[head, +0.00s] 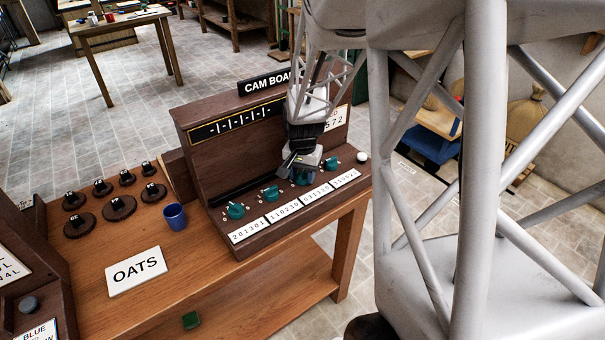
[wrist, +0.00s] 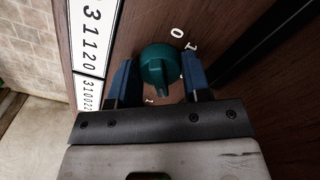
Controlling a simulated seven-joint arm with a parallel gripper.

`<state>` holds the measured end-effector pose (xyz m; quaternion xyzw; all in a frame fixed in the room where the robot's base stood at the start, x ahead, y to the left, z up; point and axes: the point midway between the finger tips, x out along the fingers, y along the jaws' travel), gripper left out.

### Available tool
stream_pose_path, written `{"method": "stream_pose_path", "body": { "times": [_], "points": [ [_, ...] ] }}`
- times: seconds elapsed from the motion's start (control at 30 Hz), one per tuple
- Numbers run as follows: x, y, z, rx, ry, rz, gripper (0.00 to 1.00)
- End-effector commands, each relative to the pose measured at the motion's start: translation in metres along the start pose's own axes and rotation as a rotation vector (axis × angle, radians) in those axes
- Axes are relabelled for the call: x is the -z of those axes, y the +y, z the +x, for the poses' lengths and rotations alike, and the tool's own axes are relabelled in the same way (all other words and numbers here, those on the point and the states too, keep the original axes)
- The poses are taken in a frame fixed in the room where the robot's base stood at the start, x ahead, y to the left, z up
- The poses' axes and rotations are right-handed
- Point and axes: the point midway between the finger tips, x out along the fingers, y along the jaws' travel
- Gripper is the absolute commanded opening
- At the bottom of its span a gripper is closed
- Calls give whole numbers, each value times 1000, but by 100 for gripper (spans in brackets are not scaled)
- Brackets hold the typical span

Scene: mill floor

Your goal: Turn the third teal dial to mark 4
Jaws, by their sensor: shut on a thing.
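A row of teal dials runs along the sloping front of the dark wooden cam board (head: 228,150). The first dial (head: 236,211) and second dial (head: 270,193) are clear of my gripper, and so is the fourth dial (head: 333,159). My gripper (head: 302,172) is down over the third dial, mostly covering it in the head view. In the wrist view the third dial (wrist: 160,68) sits between my blue fingers (wrist: 160,78), which are shut on it. White digits 0 and 1 show beside it; its other marks are partly hidden, so I cannot tell its setting.
White number cards (head: 248,231) lie along the board's front edge. A white knob (head: 362,156) is at its right end. A blue cup (head: 174,217), an OATS card (head: 136,271) and several dark round weights (head: 118,208) are on the bench at left.

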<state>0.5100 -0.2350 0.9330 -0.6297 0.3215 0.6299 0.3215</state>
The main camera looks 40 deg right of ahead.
Motion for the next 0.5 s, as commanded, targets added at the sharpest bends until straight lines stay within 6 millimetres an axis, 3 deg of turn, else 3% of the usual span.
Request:
{"method": "stream_pose_path", "body": {
  "times": [0.2, 0.23, 0.4, 0.5],
  "points": [
    [1, 0, -1, 1, 2, -1, 20],
    [1, 0, -1, 1, 2, -1, 45],
    [0, 0, -1, 1, 1, -1, 70],
    [0, 0, 0, 0, 1, -1, 70]
  ]
}}
